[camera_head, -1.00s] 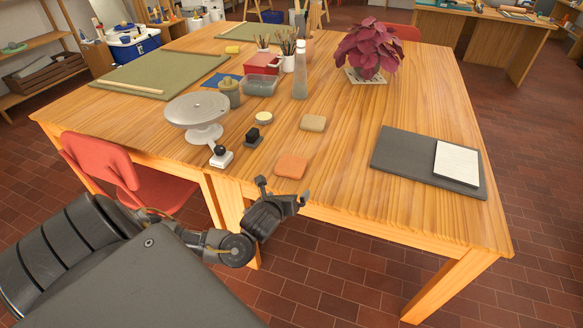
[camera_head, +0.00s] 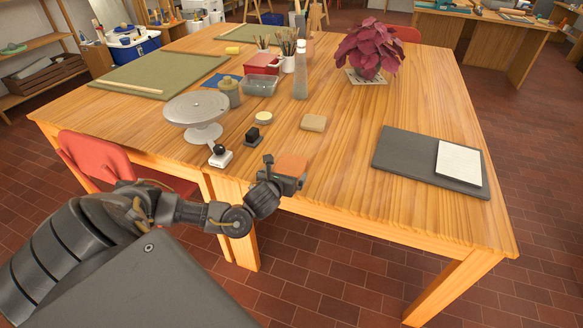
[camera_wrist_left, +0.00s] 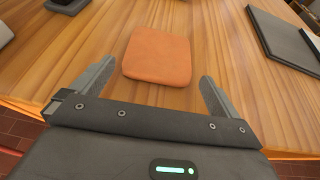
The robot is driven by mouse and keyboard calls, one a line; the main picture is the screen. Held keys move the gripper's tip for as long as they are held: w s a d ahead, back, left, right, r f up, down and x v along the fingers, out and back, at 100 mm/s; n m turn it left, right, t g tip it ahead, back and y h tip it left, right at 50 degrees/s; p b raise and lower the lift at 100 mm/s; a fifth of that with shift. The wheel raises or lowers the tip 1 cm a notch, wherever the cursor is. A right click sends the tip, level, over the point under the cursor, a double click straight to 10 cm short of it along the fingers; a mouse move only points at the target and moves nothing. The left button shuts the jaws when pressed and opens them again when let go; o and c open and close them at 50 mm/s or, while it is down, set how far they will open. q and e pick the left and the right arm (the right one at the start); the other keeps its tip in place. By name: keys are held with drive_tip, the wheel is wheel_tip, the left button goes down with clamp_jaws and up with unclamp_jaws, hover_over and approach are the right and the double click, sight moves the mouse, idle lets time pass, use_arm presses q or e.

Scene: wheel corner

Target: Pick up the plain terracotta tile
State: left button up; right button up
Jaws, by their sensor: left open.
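The plain terracotta tile (camera_head: 291,164) lies flat near the front edge of the wooden table. In the left wrist view the tile (camera_wrist_left: 158,55) is a rounded orange square just beyond my fingertips, roughly between their lines. My left gripper (camera_head: 283,170) is open and empty at the table's front edge, close to the tile. In the head view it hides the near part of the tile. Its two fingers (camera_wrist_left: 155,80) show spread apart in the left wrist view. My right gripper is not in view.
A tan block (camera_head: 313,122) lies behind the tile. A small black block (camera_head: 254,137), a white switch-like item (camera_head: 220,155) and a grey turntable (camera_head: 197,113) stand to the left. A dark board (camera_head: 420,155) with a white sheet lies right. The table between is clear.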

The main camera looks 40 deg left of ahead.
sight(290, 167)
use_arm(q)
drive_tip(key=x, duration=0.4)
drive_tip(key=shift+w+a+r, duration=0.2)
drive_tip(key=shift+w+r, duration=0.05)
drive_tip(key=shift+w, duration=0.05)
drive_tip(key=shift+w+a+f, duration=0.15)
drive_tip(key=shift+w+f, duration=0.05)
drive_tip(key=shift+w, duration=0.1)
drive_tip(key=shift+r, duration=0.1)
drive_tip(key=c, duration=0.9)
